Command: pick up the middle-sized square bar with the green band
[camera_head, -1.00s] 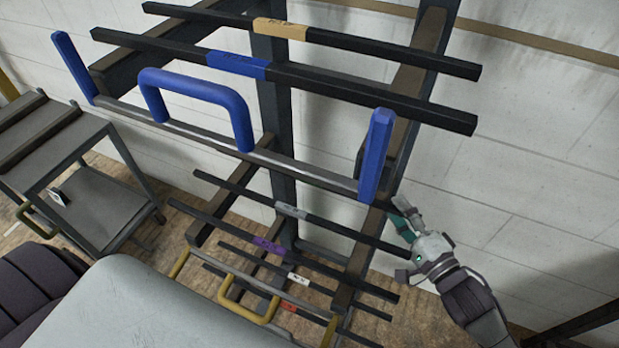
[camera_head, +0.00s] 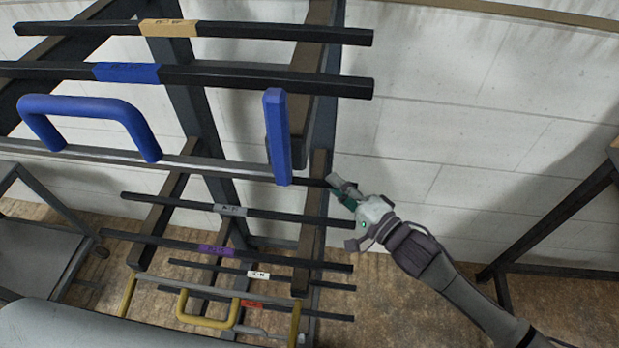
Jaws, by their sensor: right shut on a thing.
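My right gripper (camera_head: 337,187) is beside the rack's right side, shut on the right end of a dark bar (camera_head: 309,182). This bar runs behind the blue-ended gate (camera_head: 212,166), so most of it is hidden. I cannot make out a green band on it, and the teal at the gripper may be part of the gripper itself. The bar lies between the blue-banded bar (camera_head: 270,78) above and the grey-banded bar (camera_head: 285,216) below. My left gripper is not in view.
A tan-banded bar (camera_head: 270,32) is at the top. Purple-banded (camera_head: 280,258), white-banded (camera_head: 308,281) and red-banded bars sit lower. A blue gate post (camera_head: 277,140) stands just left of my gripper. A dark cart (camera_head: 35,240) is at left.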

